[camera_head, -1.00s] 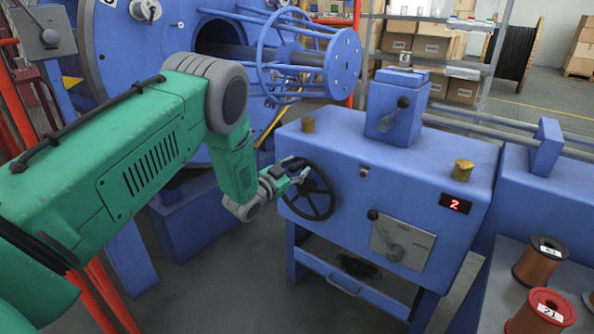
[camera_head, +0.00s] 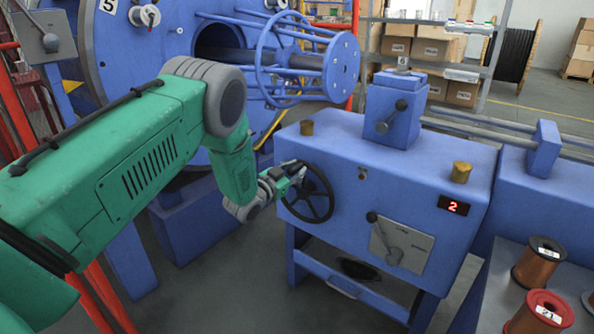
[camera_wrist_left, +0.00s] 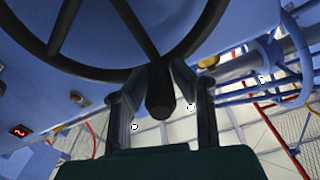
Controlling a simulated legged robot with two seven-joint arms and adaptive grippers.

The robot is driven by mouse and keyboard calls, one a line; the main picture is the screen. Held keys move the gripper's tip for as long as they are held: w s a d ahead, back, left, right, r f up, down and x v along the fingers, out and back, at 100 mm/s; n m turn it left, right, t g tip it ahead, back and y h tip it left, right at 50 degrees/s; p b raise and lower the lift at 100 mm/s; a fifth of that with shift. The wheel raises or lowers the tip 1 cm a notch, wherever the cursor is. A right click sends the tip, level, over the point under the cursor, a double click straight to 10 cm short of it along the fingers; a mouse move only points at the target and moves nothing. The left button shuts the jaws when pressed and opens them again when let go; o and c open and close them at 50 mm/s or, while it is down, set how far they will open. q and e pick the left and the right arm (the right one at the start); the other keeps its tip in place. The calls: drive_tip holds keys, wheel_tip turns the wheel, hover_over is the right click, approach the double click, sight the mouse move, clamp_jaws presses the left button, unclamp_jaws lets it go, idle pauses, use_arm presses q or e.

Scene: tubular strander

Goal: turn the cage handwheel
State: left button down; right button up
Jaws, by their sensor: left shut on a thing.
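The black handwheel (camera_head: 309,193) is on the left part of the blue gearbox's front. My left gripper (camera_head: 297,171) is at the wheel's upper left rim, its green arm coming in from the left. In the left wrist view the wheel's rim and spokes (camera_wrist_left: 97,73) cross the top. There my left gripper (camera_wrist_left: 161,96) is shut on the wheel's dark handle (camera_wrist_left: 160,98), with one finger on each side. The blue cage disc (camera_head: 122,60) stands behind my arm, with a tag reading 5 near its top. My right gripper is not in view.
The blue gearbox (camera_head: 400,165) has a lever plate (camera_head: 402,244) and a red display (camera_head: 454,207) reading 2. Copper spools (camera_head: 538,261) stand on a table at lower right. Red rails (camera_head: 22,110) stand at left.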

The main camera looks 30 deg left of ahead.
use_arm(q)
drive_tip(key=shift+a, duration=0.25)
